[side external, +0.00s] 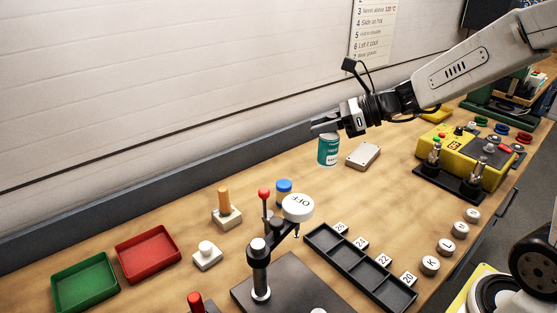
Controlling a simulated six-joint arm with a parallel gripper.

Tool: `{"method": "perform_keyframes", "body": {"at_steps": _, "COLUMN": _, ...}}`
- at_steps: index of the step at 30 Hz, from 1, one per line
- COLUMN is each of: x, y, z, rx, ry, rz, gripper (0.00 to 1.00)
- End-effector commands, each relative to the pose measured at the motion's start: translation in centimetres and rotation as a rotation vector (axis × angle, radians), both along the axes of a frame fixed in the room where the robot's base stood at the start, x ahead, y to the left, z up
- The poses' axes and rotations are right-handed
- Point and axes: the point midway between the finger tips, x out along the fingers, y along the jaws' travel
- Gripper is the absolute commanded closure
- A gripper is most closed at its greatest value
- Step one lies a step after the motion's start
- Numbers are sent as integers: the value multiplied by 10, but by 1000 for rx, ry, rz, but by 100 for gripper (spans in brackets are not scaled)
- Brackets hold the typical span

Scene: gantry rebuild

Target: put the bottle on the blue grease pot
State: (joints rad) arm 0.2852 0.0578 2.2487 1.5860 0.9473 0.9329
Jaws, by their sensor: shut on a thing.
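My gripper (325,129) is at the upper middle of the side view, at the end of the arm that comes in from the right. It is shut on the bottle (328,151), a teal cylinder with a pale label, which hangs roughly upright below the fingers. The fingers hide part of the bottle's top. The blue grease pot (284,186) has a blue lid and stands on the bench below and left of the bottle. The white OFF disc hides part of its lower body. The bottle and the pot are apart.
A hand press with an OFF disc (298,207) and a red-knobbed lever (264,194) stand close in front of the pot. A pale block (363,155) lies right of the bottle. A black slotted tray (360,268), red tray (148,254) and green tray (85,282) are nearer.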

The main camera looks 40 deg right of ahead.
Motion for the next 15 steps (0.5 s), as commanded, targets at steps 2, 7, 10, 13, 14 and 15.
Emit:
{"method": "perform_keyframes", "body": {"at_steps": 2, "x": 7, "y": 1, "z": -3, "rx": 0, "ry": 1, "rz": 1, "gripper": 100}}
{"method": "perform_keyframes", "body": {"at_steps": 7, "x": 25, "y": 1, "z": -12, "rx": 0, "ry": 2, "rz": 1, "gripper": 100}}
{"method": "perform_keyframes", "body": {"at_steps": 10, "x": 37, "y": 2, "z": -17, "rx": 0, "ry": 2, "rz": 1, "gripper": 100}}
{"method": "perform_keyframes", "body": {"at_steps": 13, "x": 49, "y": 3, "z": -23, "rx": 0, "ry": 2, "rz": 1, "gripper": 100}}
{"method": "perform_keyframes", "body": {"at_steps": 14, "x": 53, "y": 3, "z": -24, "rx": 0, "ry": 2, "rz": 1, "gripper": 100}}
{"method": "perform_keyframes", "body": {"at_steps": 15, "x": 58, "y": 3, "z": -27, "rx": 1, "ry": 3, "rz": 1, "gripper": 100}}
